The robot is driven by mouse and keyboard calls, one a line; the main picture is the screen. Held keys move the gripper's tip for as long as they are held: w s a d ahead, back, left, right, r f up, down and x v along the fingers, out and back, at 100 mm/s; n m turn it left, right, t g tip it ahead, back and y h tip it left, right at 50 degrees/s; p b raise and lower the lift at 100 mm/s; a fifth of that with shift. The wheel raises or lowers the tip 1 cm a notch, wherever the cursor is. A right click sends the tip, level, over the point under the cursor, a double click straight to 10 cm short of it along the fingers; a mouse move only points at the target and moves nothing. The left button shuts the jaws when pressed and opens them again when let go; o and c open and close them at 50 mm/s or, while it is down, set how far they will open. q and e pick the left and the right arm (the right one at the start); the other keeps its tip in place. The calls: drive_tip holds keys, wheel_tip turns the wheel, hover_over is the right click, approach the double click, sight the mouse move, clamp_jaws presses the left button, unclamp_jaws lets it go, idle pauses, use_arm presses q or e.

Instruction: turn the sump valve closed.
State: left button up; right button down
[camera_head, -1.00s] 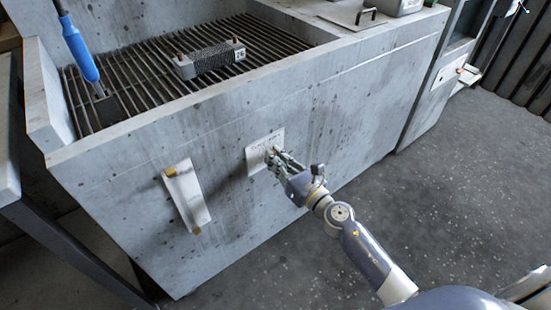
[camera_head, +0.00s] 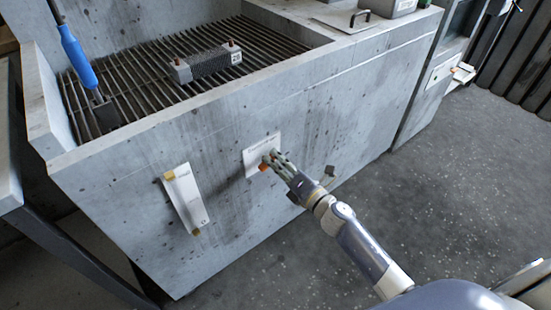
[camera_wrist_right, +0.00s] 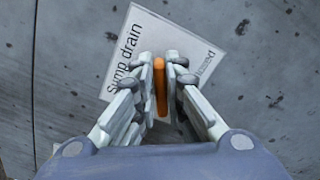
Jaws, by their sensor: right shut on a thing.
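The sump valve's orange handle (camera_wrist_right: 160,84) sits between the fingers of my right gripper (camera_wrist_right: 161,72) in the right wrist view. The right gripper is shut on it. In the head view the right gripper (camera_head: 270,159) is at the front wall of the housing, and a bit of the orange handle (camera_head: 264,167) shows beside the fingertips. A white label plate (camera_head: 258,148) lies behind it on the wall. In the wrist view the plate (camera_wrist_right: 143,38) reads "Sump drain", with other text partly covered by the fingers. My left gripper is not in view.
A white strip with brass-coloured ends (camera_head: 187,200) is on the wall left of the valve. Above are a slatted grate (camera_head: 130,82) with a grey block (camera_head: 208,62) and a blue-handled tool (camera_head: 78,55). The floor (camera_head: 450,190) on the right is clear.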

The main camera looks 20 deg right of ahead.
use_arm(q)
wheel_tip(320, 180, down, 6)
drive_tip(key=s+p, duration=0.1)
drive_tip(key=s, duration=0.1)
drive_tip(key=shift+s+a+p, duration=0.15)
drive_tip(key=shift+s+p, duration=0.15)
drive_tip(key=shift+p, duration=0.05)
use_arm(e)
drive_tip(key=shift+w+d+f+m, duration=0.1)
drive_tip(key=shift+f+m, duration=0.1)
drive_tip(key=shift+m, duration=1.35)
drive_tip(key=shift+d+f+m, duration=0.1)
drive_tip(key=shift+f+m, duration=0.1)
drive_tip(key=shift+m, duration=1.35)
drive_tip(key=c, duration=1.7)
unclamp_jaws()
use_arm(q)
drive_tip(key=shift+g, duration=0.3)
use_arm(e)
drive_tip(key=shift+o, duration=0.2)
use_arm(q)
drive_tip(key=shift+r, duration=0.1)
use_arm(e)
drive_tip(key=v, duration=1.2)
